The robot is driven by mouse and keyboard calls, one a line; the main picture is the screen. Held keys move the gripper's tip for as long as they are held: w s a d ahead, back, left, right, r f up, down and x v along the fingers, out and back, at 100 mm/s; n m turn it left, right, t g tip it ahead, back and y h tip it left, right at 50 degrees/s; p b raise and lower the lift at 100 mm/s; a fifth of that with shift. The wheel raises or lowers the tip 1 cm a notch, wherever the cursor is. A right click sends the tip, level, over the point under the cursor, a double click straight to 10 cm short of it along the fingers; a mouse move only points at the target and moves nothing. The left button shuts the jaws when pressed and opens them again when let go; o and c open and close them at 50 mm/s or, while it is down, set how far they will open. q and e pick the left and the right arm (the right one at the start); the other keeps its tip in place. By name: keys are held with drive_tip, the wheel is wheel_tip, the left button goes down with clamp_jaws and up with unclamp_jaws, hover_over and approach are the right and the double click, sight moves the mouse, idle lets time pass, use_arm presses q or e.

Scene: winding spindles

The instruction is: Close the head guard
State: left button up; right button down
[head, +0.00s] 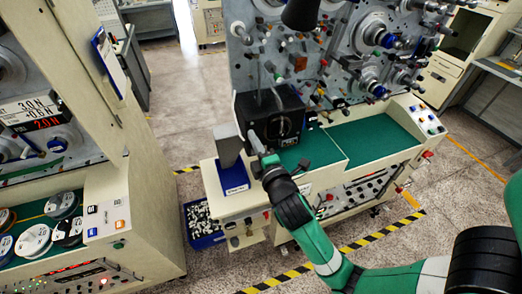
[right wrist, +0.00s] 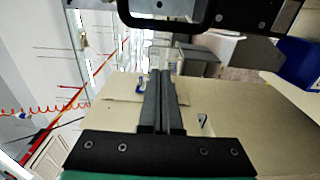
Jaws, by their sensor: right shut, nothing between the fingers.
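The head guard (head: 290,108) appears to be the dark, box-like cover on the front of the middle machine, with a round part showing in it. I cannot tell for sure how far it stands open. A black bar handle (right wrist: 168,26), probably the guard's, crosses the top of the right wrist view. My right gripper (head: 255,141) is just below and left of the dark cover. Its fingers (right wrist: 161,78) are pressed together and empty, with the handle above them in that picture; I cannot tell if they touch it. My left gripper is not in view.
A grey chute-like part (head: 228,143) stands over a blue tray (head: 233,177) close left of my right gripper. Green work surfaces (head: 370,137) lie to the right. Another machine with spools fills the left, and a blue bin (head: 203,222) is on the floor.

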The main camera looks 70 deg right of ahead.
drive_tip(key=d, duration=0.1)
drive_tip(key=s+d+p, duration=0.1)
drive_tip(key=d, duration=0.1)
drive_tip(key=shift+s+d+p, duration=0.25)
drive_tip(key=shift+s+p, duration=0.05)
drive_tip(key=shift+s, duration=0.1)
